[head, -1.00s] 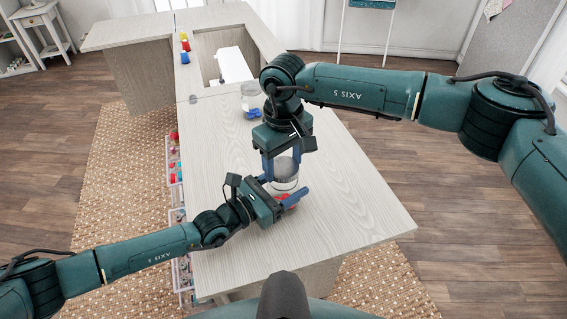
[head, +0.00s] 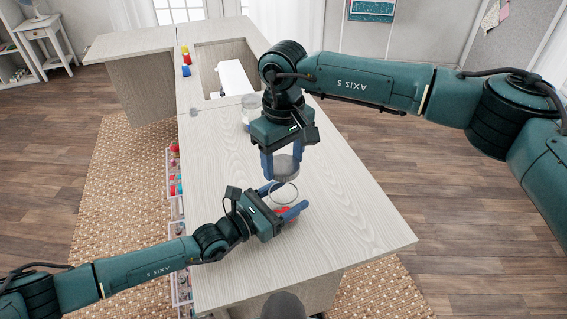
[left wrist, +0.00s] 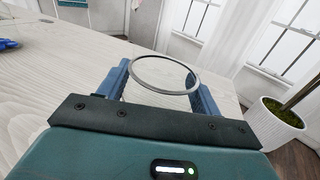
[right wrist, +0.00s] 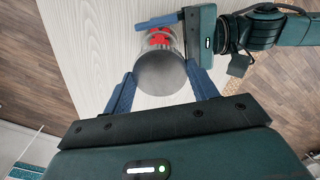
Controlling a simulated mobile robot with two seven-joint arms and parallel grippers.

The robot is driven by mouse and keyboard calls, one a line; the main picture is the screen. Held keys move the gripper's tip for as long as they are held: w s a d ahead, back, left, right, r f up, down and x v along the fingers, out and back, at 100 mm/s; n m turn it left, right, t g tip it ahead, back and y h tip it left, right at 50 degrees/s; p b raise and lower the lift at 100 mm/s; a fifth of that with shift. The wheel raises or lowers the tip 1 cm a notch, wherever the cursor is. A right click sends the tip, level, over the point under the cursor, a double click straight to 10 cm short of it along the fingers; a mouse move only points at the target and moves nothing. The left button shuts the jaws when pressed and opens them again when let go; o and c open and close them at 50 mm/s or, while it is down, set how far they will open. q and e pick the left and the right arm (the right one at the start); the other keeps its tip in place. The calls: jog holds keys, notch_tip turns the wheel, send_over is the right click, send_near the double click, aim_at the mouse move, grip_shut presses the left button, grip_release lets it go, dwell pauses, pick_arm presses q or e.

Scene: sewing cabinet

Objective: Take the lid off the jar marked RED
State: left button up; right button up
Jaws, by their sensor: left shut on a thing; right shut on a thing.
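A clear jar (head: 285,196) with red contents (head: 283,213) stands on the pale wooden table. No marking on it is readable. My left gripper (head: 286,199) is shut around the jar's sides. The left wrist view shows the jar's open round rim (left wrist: 166,75) between the fingers. My right gripper (head: 283,165) is shut on a grey round lid (head: 286,169) and holds it above the jar, apart from the rim. In the right wrist view the lid (right wrist: 162,73) sits between both fingertips and hides part of the jar.
A second clear jar (head: 247,112) with blue contents stands farther back, partly behind my right gripper. A white machine (head: 233,78) sits in the table's recess. Small coloured pieces (head: 186,60) stand at the back left. Bins (head: 176,206) line the left side. The table's right front is clear.

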pick_arm(q)
jog(key=o, duration=2)
jog(key=shift+c, duration=0.2)
